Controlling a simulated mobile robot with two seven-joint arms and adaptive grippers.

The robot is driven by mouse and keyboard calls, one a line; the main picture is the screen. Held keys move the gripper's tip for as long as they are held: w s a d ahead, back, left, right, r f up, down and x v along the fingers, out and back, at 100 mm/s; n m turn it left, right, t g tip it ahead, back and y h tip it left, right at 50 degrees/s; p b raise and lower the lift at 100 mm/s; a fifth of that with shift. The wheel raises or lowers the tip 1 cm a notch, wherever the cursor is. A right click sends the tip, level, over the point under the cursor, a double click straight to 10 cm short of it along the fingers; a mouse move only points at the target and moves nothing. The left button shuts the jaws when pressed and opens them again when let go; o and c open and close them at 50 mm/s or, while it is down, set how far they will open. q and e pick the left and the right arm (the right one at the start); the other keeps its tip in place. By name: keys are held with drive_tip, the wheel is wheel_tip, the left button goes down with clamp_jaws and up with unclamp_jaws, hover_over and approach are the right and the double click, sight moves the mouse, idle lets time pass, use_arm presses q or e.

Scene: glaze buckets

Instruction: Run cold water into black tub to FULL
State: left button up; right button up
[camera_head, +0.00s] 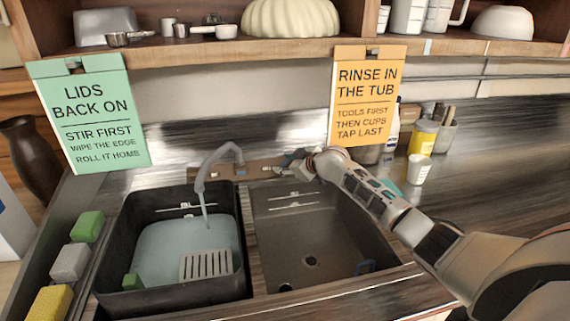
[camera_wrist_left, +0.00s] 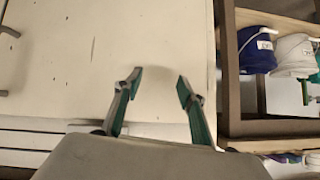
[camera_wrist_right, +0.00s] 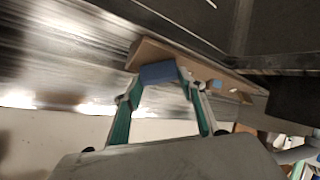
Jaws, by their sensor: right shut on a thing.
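The black tub (camera_head: 112,248) stands at the left, beside the grey-brown right basin (camera_head: 310,240). Pale blue water (camera_head: 165,250) lies in it below the rim, with small white marks (camera_head: 183,206) on the back wall just above; their lettering is too small to read. The grey spout (camera_head: 203,170) points into the tub, and a thin stream (camera_head: 204,209) runs from it. My right gripper (camera_head: 284,163) is at the tap's ledge. In the right wrist view it is shut on a blue tap handle (camera_wrist_right: 158,73). My left gripper (camera_wrist_left: 157,82) is open and empty, outside the head view.
Two hanging signs (camera_head: 92,115) (camera_head: 366,95) flank the tap. A yellow container (camera_head: 421,137) and white cup (camera_head: 418,169) stand right.

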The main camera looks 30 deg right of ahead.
idle(0.4)
drive_tip(key=o, duration=1.1)
drive_tip(key=v, duration=0.7)
drive_tip(key=shift+s, duration=0.2)
drive_tip(key=shift+r, duration=0.1)
